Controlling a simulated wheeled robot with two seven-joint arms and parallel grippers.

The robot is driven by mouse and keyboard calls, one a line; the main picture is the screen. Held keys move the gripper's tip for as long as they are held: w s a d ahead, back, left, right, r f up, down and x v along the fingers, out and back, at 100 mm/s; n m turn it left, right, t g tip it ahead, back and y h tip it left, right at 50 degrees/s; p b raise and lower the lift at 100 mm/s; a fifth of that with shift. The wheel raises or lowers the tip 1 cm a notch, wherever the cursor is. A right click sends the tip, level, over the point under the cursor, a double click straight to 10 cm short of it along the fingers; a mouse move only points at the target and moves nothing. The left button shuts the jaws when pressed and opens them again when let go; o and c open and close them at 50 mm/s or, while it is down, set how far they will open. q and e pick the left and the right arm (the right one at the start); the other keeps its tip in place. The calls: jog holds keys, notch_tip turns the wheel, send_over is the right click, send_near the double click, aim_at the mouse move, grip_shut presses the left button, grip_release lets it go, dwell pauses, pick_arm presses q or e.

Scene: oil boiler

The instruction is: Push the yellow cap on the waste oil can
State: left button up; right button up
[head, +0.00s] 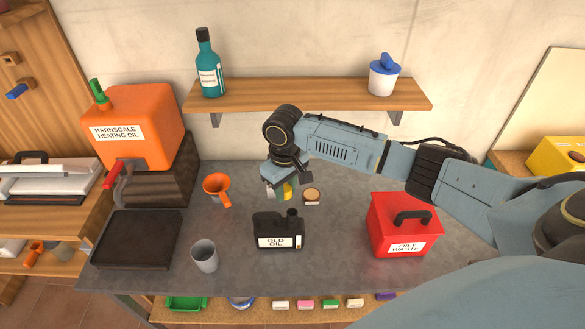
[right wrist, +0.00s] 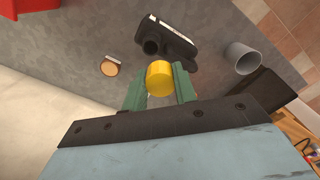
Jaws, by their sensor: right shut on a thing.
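The black can labelled "OLD OIL" (head: 278,231) stands upright on the grey bench. Its short dark neck at the right shows no yellow cap on it. In the right wrist view the can (right wrist: 172,40) lies just beyond the fingers, with its dark round opening toward me. My right gripper (head: 280,190) is above and behind the can, apart from it. It is shut on the yellow cap (right wrist: 160,78), which sits between the two green fingers; the cap also shows in the head view (head: 287,192). My left gripper is not in view.
A round tan-topped item (head: 311,195) lies on the bench behind the can. A red "OILY WASTE" box (head: 402,222) stands right. A shelf (head: 300,94) runs along the wall. Bench between can and red box is clear.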

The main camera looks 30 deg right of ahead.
jog(key=f+b, duration=0.1)
jog(key=d+f+b, duration=0.1)
jog(key=f, duration=0.3)
jog(key=shift+s+d+b, duration=0.2)
jog(key=shift+d+b, duration=0.15)
jog(key=shift+b, duration=0.05)
jog(key=shift+f, duration=0.95)
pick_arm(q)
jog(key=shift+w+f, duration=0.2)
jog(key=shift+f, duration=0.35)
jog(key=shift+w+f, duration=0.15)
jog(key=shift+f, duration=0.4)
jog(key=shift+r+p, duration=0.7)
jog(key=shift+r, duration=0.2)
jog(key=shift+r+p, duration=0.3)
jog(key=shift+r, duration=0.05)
pick_arm(e)
jog(key=shift+f, duration=0.15)
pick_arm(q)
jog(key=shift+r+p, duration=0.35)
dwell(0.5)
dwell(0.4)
